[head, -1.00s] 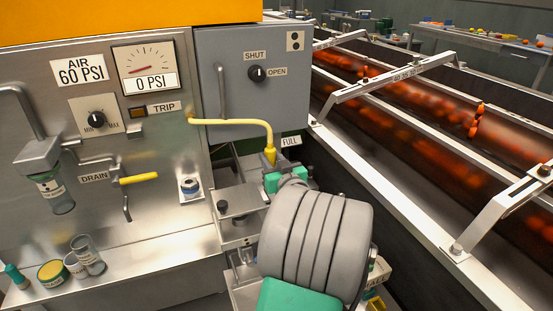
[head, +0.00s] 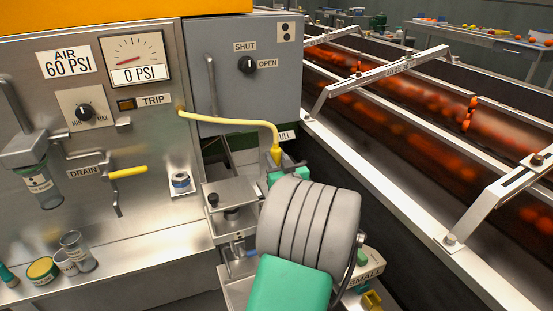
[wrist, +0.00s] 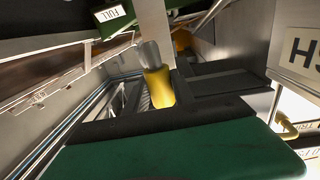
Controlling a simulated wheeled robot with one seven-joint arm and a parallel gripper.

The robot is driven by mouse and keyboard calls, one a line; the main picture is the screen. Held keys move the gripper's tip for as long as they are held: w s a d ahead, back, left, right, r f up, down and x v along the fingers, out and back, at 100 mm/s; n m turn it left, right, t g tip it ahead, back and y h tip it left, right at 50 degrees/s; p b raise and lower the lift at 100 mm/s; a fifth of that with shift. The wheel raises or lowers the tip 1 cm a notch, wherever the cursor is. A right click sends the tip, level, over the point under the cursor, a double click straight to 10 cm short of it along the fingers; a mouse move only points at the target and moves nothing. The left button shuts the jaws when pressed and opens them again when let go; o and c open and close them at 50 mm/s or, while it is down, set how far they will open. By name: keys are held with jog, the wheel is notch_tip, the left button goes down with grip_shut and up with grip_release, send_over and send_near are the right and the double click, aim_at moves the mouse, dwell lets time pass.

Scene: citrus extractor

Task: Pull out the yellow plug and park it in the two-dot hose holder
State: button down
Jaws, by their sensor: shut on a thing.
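The yellow plug (head: 277,155) is at the end of a yellow hose (head: 235,122) that runs from the steel panel. My gripper (head: 283,170) is shut on the plug, in front of the grey box's lower right corner. In the wrist view the plug (wrist: 160,90) shows a bare grey metal tip (wrist: 149,54), and nothing is seen around that tip. A two-dot sign (head: 287,32) is on the grey box's upper right. A clear bowl (head: 42,187) on the left carries a small marked label. I cannot make out which fitting is the two-dot hose holder.
A blue-ringed fitting (head: 180,182) is on the panel. A FULL sign, partly covered in the head view, shows in the wrist view (wrist: 111,14). Steel brackets (head: 232,195) stand left of my gripper. Roller conveyors with oranges (head: 395,120) run along the right. Small jars (head: 76,250) stand lower left.

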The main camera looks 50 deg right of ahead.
jog(key=shift+f+b, duration=1.65)
jog(key=shift+f, duration=0.3)
jog(key=shift+b, duration=0.9)
jog(key=shift+f+b, duration=2.05)
jog(key=shift+b, duration=0.25)
jog(key=c, duration=1)
grip_release()
